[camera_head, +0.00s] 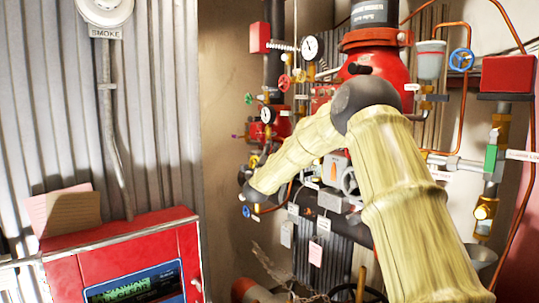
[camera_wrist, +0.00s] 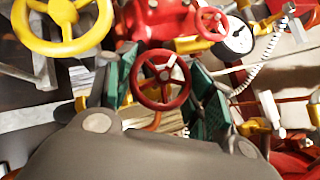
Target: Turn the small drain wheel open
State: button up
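A small red handwheel (camera_wrist: 160,82) with spokes shows in the middle of the wrist view. My gripper (camera_wrist: 161,66) has its two green-padded fingers apart, one on each side of this wheel. The wheel's rim lies very close to both pads; I cannot tell whether they touch. No label marks it as the drain wheel. In the head view my arm reaches to the left of the pipework, and its dark end hides the fingers and this wheel. A blue wheel (camera_head: 247,211) shows just below the arm's end there.
A yellow wheel (camera_wrist: 68,22), another red wheel (camera_wrist: 211,23) and a gauge (camera_wrist: 237,38) crowd the space near the fingers. In the head view, a red cabinet (camera_head: 180,235) stands at left, and pipes with hanging tags (camera_head: 316,253) lie below the arm.

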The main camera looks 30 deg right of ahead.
jog(key=shift+n+y, duration=0.3)
jog(key=shift+n, duration=0.1)
jog(key=shift+n+g+y, duration=0.4)
jog(key=shift+n+y, duration=0.3)
jog(key=shift+n, duration=0.2)
jog(key=shift+o, duration=0.2)
jog(key=shift+r+n+g+y+p, duration=0.25)
jog(key=shift+n+g+y+p, duration=0.5)
jog(key=shift+n, duration=0.35)
jog(key=shift+f+n+g+y+p, duration=0.1)
jog(key=shift+n+g+y+p, duration=0.65)
jog(key=shift+n+g, duration=0.3)
jog(key=shift+c, duration=0.2)
jog(key=shift+n+g+y, duration=0.3)
jog(key=shift+n+g, duration=0.55)
jog(key=shift+g, duration=0.05)
jog(key=shift+o, duration=0.2)
jog(key=o, duration=1)
